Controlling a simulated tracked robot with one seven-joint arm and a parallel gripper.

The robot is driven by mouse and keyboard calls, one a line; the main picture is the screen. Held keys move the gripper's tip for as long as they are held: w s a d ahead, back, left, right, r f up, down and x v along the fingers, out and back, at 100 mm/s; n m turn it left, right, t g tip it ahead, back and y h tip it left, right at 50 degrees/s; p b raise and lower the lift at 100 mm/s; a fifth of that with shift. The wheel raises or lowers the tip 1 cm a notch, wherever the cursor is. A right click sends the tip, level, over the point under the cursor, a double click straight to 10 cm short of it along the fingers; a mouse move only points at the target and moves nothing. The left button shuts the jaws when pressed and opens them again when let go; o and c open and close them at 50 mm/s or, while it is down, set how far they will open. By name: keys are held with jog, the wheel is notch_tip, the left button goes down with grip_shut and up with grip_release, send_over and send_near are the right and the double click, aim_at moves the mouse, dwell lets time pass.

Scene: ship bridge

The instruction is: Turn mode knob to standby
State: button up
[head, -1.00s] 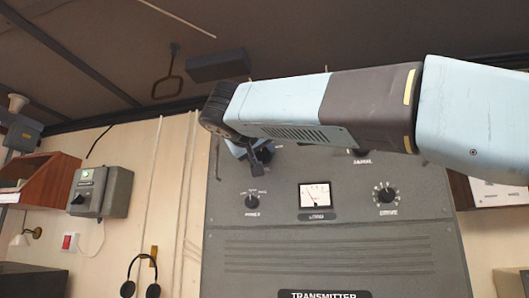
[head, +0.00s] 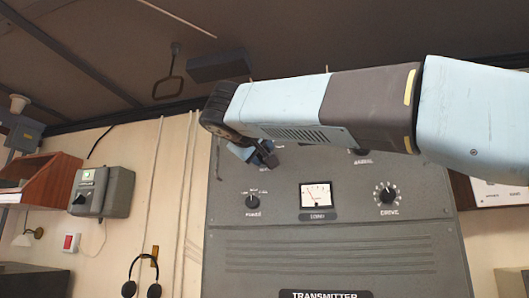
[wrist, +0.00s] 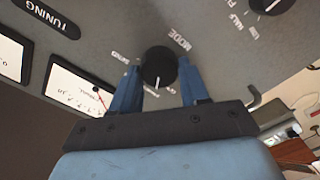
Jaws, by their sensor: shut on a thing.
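The mode knob (wrist: 158,64) is round and black, on the grey panel beside the printed word MODE. Its white pointer line points down in the wrist view, toward my gripper's palm. Small labels ring it; they are tilted and partly hidden, so I cannot read them all. My gripper (wrist: 160,70) has its blue fingers on either side of the knob, shut on it. In the head view my gripper (head: 260,155) is at the upper left of the transmitter panel (head: 330,240), and my arm and fingers hide the knob there.
Below my gripper are the power knob (head: 252,202), the load meter (head: 316,195) and the drive knob (head: 387,194). In the wrist view, a tuning meter (wrist: 14,58) and another meter (wrist: 78,90) are at left, and another black knob (wrist: 268,4) is at upper right.

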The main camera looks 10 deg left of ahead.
jog(key=shift+s+a, duration=0.1)
jog(key=shift+s, duration=0.05)
jog(key=o, duration=0.8)
jog(key=shift+o, duration=1.2)
jog(key=s+a, duration=0.1)
jog(key=s, duration=1.2)
jog(key=shift+s, duration=0.35)
